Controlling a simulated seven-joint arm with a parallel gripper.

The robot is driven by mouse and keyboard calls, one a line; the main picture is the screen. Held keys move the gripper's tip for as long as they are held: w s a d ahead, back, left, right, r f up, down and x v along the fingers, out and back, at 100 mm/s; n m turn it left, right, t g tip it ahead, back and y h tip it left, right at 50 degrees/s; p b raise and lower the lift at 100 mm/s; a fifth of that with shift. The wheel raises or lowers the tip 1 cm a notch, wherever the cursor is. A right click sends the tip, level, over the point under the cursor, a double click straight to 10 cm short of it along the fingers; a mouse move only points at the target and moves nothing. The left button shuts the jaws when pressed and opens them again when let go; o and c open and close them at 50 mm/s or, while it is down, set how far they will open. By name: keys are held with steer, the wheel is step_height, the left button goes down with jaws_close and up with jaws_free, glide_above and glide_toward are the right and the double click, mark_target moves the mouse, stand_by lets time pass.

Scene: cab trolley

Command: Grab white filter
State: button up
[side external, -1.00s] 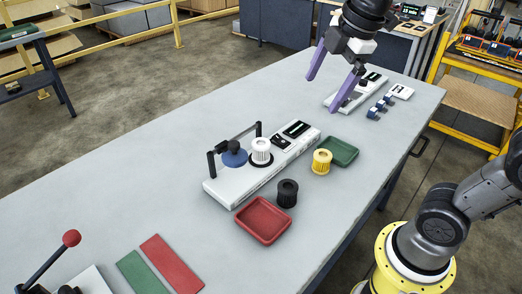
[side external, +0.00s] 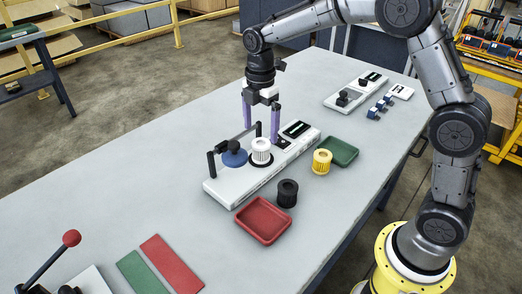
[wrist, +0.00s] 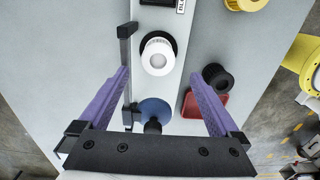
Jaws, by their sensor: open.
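The white filter (side external: 261,151) is a ribbed white cylinder standing upright on a dark round seat of the long white fixture (side external: 225,194). In the wrist view the white filter (wrist: 157,58) shows from above, ahead of the fingers and between their lines. My gripper (side external: 262,133) is open, its two purple fingers pointing down above the fixture, just behind the filter in the side view. In the wrist view my gripper (wrist: 160,75) has a wide empty gap. I cannot tell whether a finger touches anything.
A black bar frame (side external: 211,163) and a blue disc (side external: 234,156) sit beside the filter on the fixture. A black filter (side external: 287,193), a yellow filter (side external: 322,161), a red tray (side external: 263,220) and a green tray (side external: 341,151) stand at the front.

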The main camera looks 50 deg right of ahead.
mark_target(261, 142)
steer(key=f, duration=0.8)
steer(key=shift+w+d+f, duration=0.15)
steer(key=shift+d, duration=0.1)
steer(key=c, duration=1.4)
jaws_close()
steer(key=shift+r, duration=0.2)
